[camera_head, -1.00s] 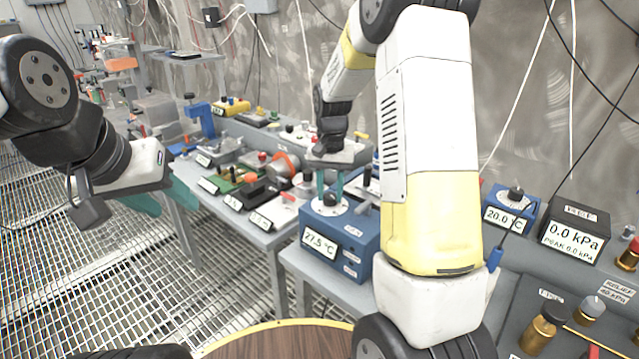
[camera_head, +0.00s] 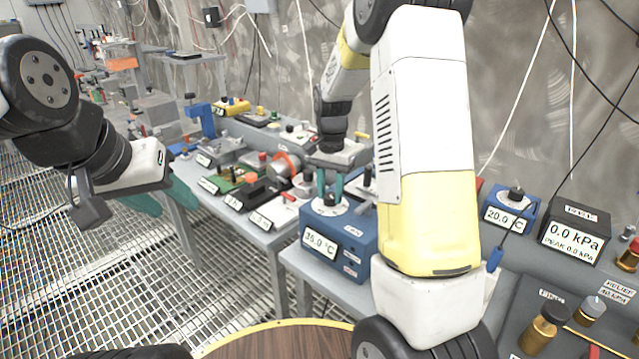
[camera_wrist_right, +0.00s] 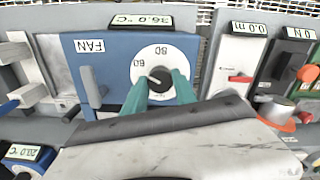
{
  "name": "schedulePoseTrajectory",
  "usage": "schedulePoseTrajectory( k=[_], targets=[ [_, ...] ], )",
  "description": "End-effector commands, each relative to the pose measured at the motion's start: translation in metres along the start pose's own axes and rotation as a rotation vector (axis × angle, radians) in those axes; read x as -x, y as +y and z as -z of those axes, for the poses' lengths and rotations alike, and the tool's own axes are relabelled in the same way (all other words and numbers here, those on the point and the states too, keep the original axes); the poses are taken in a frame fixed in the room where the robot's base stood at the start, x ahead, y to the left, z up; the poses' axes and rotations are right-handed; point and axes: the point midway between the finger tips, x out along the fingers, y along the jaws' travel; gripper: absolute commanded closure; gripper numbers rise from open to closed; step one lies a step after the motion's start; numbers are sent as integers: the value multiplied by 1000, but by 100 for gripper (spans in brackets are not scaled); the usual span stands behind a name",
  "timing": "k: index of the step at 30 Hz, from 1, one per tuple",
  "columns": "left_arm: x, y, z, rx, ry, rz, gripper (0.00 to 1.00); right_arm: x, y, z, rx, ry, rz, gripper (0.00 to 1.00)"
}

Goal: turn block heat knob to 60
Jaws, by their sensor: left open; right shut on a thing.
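The blue heater box (camera_head: 352,262) stands on the grey bench and its display (camera_head: 319,246) reads about 36.0 °C. Its dark knob (camera_head: 330,200) sits on a white round dial on top. My right gripper (camera_head: 329,184) points down with its teal fingers closed around the knob. In the right wrist view the fingers (camera_wrist_right: 161,85) grip the knob (camera_wrist_right: 158,77), on a dial (camera_wrist_right: 162,58) with upside-down numbers, and partly hide it. A FAN label (camera_wrist_right: 90,46) is beside the dial. My left gripper (camera_head: 160,200) is open and empty, away over the grating at the left.
A grey lever (camera_wrist_right: 92,85) stands close to the dial. Another blue box (camera_head: 508,212) reading 20.0 °C and a black kPa box (camera_head: 574,234) are to the right. Several instruments crowd the bench to the left. A round wooden table (camera_head: 280,342) is in front.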

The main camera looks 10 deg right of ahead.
Motion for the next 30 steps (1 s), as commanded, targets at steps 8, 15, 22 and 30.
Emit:
schedulePoseTrajectory(
  k=[8, 15, 22, 30],
  targets=[
    [0, 0, 0, 0, 0, 0, 54, 1, -1, 1, 1, 2, 2, 45],
    [0, 0, 0, 0, 0, 0, 54, 1, 0, 0, 1, 1, 1, 45],
    [0, 0, 0, 0, 0, 0, 54, 28, -1, 1, 1, 4, 4, 45],
    [0, 0, 0, 0, 0, 0, 54, 70, -1, 1, 2, 4, 4, 45]
  ],
)
